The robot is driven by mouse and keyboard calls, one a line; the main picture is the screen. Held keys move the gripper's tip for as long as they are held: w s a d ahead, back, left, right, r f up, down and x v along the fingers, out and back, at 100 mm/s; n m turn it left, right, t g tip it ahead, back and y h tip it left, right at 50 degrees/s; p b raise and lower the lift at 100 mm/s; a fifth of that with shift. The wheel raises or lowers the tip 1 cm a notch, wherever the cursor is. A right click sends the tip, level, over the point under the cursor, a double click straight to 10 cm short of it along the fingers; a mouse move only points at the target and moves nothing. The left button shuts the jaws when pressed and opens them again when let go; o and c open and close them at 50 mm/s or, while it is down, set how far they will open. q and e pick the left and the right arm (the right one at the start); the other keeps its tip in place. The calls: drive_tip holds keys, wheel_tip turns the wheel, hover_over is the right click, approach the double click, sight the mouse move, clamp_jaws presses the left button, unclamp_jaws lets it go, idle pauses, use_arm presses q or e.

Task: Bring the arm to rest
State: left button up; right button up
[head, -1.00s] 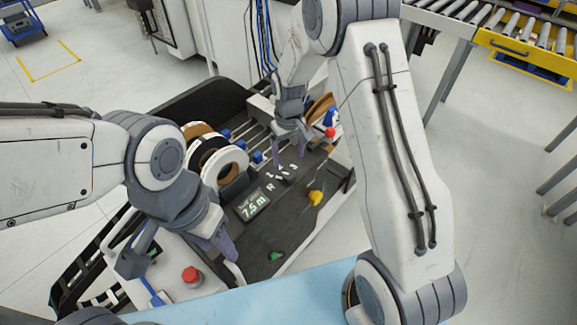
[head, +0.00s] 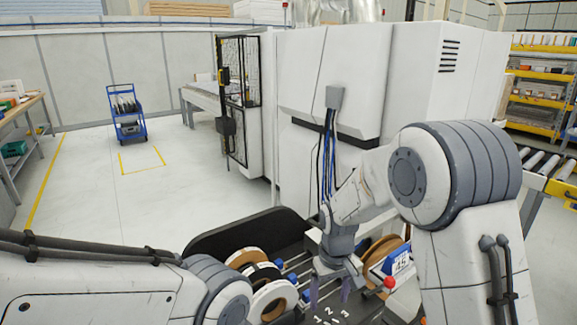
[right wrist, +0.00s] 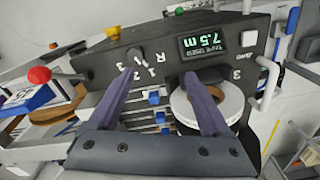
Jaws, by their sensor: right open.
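My right gripper (head: 330,290) is open and empty above the dark panel of the edge-banding machine. In the right wrist view its two purple fingers (right wrist: 162,76) are spread. One fingertip lies in front of the panel near a black knob (right wrist: 133,58) with 1, 2, 3 and R marks; I cannot tell whether it touches. The panel's display (right wrist: 205,42) reads 7.5 m. My left arm enters the head view at the lower left, and its gripper is out of the picture.
Banding rolls (head: 273,299) stand left of my right gripper, and a brown roll (head: 376,251) stands right of it. A red button (head: 389,282) and a blue tag reading 45 (head: 399,261) are close by. A large white cabinet (head: 312,70) stands behind.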

drive_tip(key=s+a+r+n, duration=0.1)
drive_tip(key=s+a+r, duration=0.1)
drive_tip(key=s, duration=0.6)
drive_tip(key=s+a+r+n, duration=0.2)
drive_tip(key=s+r, duration=0.2)
drive_tip(key=s, duration=0.5)
drive_tip(key=s+a+r+n, duration=0.1)
drive_tip(key=s+a+r, duration=0.1)
drive_tip(key=s, duration=0.6)
drive_tip(key=shift+s+r+y, duration=0.15)
drive_tip(key=shift+r+y, duration=0.25)
drive_tip(key=shift+r, duration=0.1)
